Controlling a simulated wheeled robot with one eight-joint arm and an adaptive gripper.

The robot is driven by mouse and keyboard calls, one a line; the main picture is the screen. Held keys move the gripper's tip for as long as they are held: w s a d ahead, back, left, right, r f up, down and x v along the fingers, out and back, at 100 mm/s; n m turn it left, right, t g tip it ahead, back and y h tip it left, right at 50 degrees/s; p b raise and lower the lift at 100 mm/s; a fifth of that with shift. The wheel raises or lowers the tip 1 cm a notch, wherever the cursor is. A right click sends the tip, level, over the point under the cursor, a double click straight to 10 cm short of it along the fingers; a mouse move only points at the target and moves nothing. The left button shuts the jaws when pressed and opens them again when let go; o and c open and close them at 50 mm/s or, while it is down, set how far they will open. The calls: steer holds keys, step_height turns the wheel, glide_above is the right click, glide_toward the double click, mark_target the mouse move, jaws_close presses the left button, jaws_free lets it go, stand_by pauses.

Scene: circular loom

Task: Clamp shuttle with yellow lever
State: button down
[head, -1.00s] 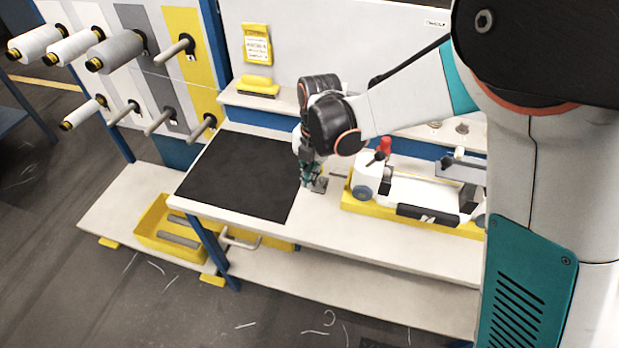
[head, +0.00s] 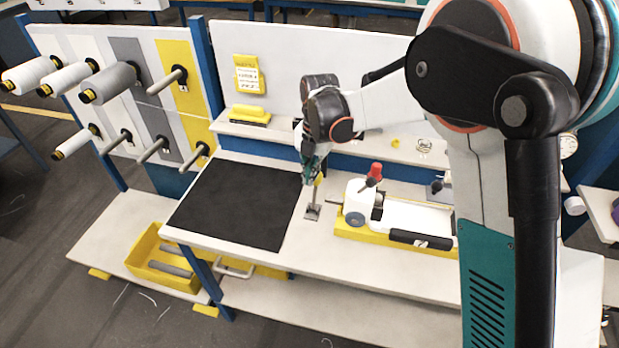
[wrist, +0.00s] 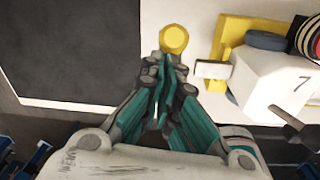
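The yellow lever's round knob (wrist: 174,38) lies just beyond my fingertips in the wrist view. In the head view, the lever (head: 319,181) rises from a grey metal foot (head: 312,212) on the bench, left of the shuttle. The white shuttle (head: 418,216) lies in a yellow cradle (head: 385,238); its white end block, marked 7, shows in the wrist view (wrist: 270,80). My gripper (wrist: 165,68) points down with its teal fingers together and nothing seen between them. It also shows in the head view (head: 310,172). Whether the fingertips touch the knob cannot be told.
A black mat (head: 240,205) covers the bench left of the lever. A red-topped knob (head: 376,170) stands up from the shuttle's end block. A shelf (head: 265,133) with a yellow block runs behind. Thread spools (head: 108,82) hang on the left rack.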

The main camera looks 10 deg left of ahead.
steer(key=shift+w+d, duration=0.2)
steer(key=shift+w, duration=0.45)
steer(key=shift+w+d+f, duration=0.1)
steer(key=s+a+r+p, duration=0.1)
steer(key=s+r+p, duration=0.1)
steer(key=s+r, duration=0.1)
steer(key=w+r+p, duration=0.1)
steer(key=w+r, duration=0.4)
steer(key=r, duration=0.1)
steer(key=shift+w+d, duration=0.35)
steer(key=shift+r, duration=0.1)
